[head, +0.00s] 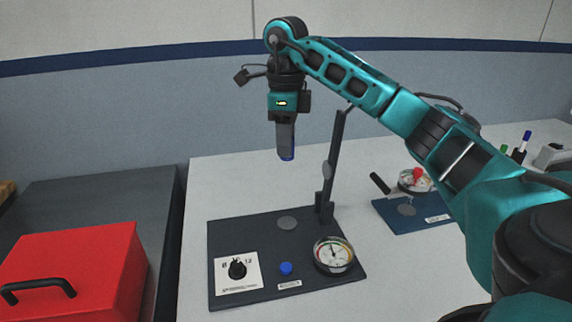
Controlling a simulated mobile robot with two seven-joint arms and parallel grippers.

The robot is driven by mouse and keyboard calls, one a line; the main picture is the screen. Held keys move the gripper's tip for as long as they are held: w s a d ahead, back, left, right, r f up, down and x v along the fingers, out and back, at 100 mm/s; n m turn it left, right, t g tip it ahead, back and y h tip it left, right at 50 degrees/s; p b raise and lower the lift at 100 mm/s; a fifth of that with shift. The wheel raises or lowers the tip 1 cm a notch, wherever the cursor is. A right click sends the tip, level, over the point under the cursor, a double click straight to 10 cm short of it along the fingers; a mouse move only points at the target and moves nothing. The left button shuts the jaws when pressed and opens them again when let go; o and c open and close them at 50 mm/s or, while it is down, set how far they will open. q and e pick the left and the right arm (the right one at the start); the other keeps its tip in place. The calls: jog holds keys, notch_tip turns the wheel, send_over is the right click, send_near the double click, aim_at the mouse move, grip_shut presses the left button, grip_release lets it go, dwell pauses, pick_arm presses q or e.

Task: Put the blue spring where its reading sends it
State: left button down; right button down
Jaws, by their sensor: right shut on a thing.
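My right gripper (286,150) is shut, pointing down, above the far part of a dark test plate. A small bit of blue (287,157) shows at its fingertips; it appears to be the blue spring, mostly hidden by the fingers. The gauge's small markings are too fine to read. My left gripper is not in view.
A second, blue plate (425,222) with a red-topped gauge (416,178) stands at the right, partly behind my right arm. Pens (521,147) stand at the far right. A red box (80,265) with a black handle is at the left on a dark surface. The white table (235,180) is clear behind the dark plate.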

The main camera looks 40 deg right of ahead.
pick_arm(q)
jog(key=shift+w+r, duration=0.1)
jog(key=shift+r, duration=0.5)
pick_arm(e)
jog(key=shift+r, duration=1.1)
